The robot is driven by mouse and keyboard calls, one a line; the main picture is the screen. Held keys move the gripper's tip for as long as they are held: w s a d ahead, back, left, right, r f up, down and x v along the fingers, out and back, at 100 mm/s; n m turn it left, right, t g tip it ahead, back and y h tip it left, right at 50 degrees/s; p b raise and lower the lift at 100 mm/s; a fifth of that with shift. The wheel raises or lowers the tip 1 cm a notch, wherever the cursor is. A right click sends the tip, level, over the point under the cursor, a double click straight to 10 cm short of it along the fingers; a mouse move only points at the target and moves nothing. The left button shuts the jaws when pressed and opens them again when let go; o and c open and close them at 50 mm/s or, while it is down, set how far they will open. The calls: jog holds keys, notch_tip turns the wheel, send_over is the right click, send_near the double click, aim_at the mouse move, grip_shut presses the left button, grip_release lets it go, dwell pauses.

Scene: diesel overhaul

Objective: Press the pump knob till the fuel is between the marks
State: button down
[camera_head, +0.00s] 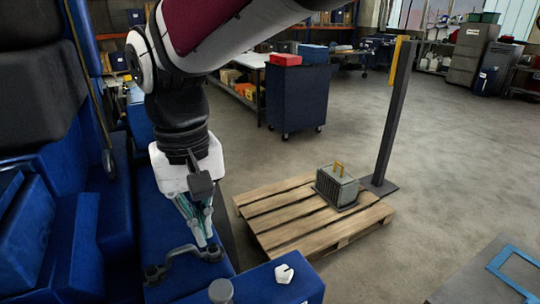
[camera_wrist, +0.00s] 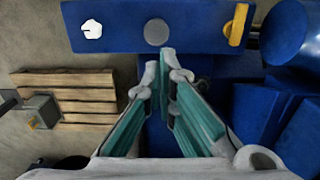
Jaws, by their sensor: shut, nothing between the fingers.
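A round grey knob (camera_head: 221,291) stands on a blue block at the bottom of the head view. It also shows from above in the wrist view (camera_wrist: 157,32), in the middle of the blue block. I take it for the pump knob. My gripper (camera_head: 205,240) points down behind the knob, its teal fingers together and empty. In the wrist view the fingertips (camera_wrist: 161,65) lie just below the knob and appear apart from it. A yellow strip (camera_wrist: 236,24) lies on the block to the right; I cannot make out fuel or marks on it.
A white nut-like piece (camera_head: 285,273) sits on the block beside the knob. A dark grey curved piece (camera_head: 180,256) lies by my fingertips. A wooden pallet (camera_head: 270,215) with a grey box (camera_head: 337,188) and a post (camera_head: 390,120) stand right. Blue housings crowd the left.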

aim_at(217, 289)
jog(key=shift+f, duration=0.1)
jog(key=f, duration=0.6)
jog(key=f+p, duration=0.1)
jog(key=f, duration=0.5)
jog(key=shift+s+d+f, duration=0.1)
jog(key=shift+d+f, duration=0.1)
jog(key=shift+f, duration=0.75)
jog(key=shift+f, duration=1.85)
